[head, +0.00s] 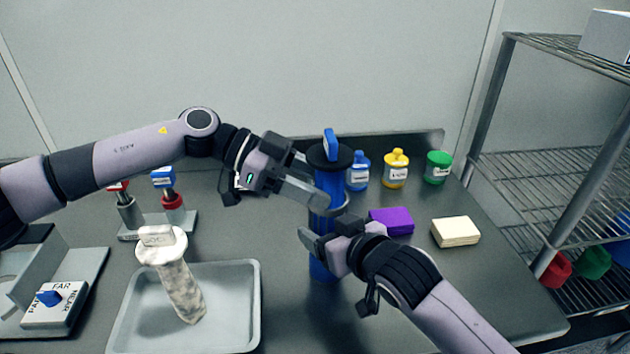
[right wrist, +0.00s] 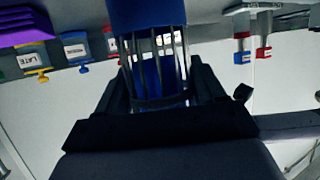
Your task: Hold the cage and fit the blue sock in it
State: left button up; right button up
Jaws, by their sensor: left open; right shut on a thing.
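The blue sock (head: 331,188) stands upright under a black disc (head: 330,157) with a blue handle on top. In the right wrist view, thin bars of the cage (right wrist: 137,75) run along blue material (right wrist: 155,80), which shows between them. My right gripper (head: 325,243) is shut on the cage, with its fingers on either side of it in the right wrist view (right wrist: 158,90). My left gripper (head: 326,192) is open around the upper blue sock, just below the disc. I cannot tell whether its fingers touch. The sock's seating in the cage is partly hidden by my grippers.
A stained white sock (head: 182,285) leans in a grey tray (head: 254,300). Behind are blue, yellow and green bottles (head: 396,172), a purple block (head: 391,221) and a cream block (head: 455,232). A stand with knobbed tools (head: 190,222) is at left; a wire shelf (head: 550,160) at right.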

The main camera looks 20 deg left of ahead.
pick_arm(q)
jog(key=shift+o, duration=0.5)
jog(key=v, duration=1.2)
jog(key=shift+r, duration=0.1)
pick_arm(e)
jog(key=o, duration=1.2)
